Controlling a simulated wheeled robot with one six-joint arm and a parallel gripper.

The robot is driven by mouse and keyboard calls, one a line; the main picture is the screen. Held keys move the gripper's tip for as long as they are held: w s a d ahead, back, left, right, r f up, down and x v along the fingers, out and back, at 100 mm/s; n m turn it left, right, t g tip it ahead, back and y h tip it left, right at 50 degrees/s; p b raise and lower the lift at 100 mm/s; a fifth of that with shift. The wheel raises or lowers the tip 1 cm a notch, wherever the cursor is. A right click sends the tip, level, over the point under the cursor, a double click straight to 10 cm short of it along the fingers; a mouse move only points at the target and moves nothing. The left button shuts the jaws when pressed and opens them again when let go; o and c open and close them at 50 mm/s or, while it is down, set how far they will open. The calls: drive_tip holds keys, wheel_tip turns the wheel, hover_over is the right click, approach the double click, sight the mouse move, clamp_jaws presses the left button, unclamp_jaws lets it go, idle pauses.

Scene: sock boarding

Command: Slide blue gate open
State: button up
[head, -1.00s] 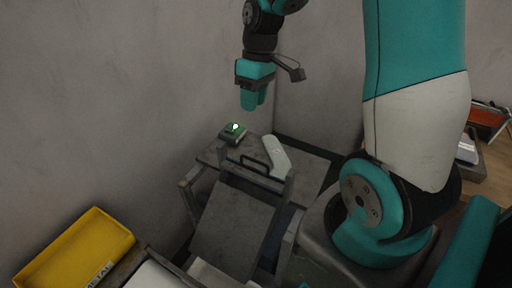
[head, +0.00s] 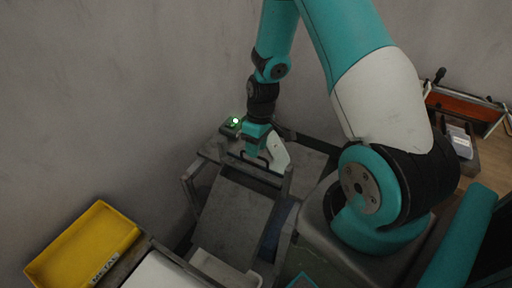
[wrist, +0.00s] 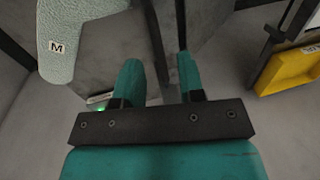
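A grey sloping panel (head: 236,215) stands in a grey metal frame, with a black bar handle (head: 232,168) at its top edge. No clearly blue gate shows; only a dull bluish surface (head: 284,228) is visible to the right of the panel, partly hidden. My gripper (head: 251,152) points down at the handle, close above or beside it; I cannot tell whether it touches. In the wrist view my gripper (wrist: 159,82) has its two teal fingers apart, with a dark upright edge beyond the gap. Nothing is clearly held between them.
A pale sock-shaped board (head: 279,152) lies behind the panel; in the wrist view the board (wrist: 82,32) carries an M label. A small box with a green light (head: 231,126) is by the wall. A yellow METAL tray (head: 82,246) is at lower left. Walls stand close behind.

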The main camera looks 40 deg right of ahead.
drive_tip(key=shift+a+f, duration=0.1)
drive_tip(key=shift+f, duration=0.6)
clamp_jaws()
wheel_tip(320, 180, up, 6)
drive_tip(key=p, duration=0.3)
drive_tip(key=shift+r+p, duration=0.1)
drive_tip(key=shift+p, duration=0.2)
unclamp_jaws()
drive_tip(key=w+d+r+b, duration=0.1)
drive_tip(key=d+r+b, duration=0.2)
drive_tip(key=r, duration=1.3)
drive_tip(key=shift+r, duration=0.4)
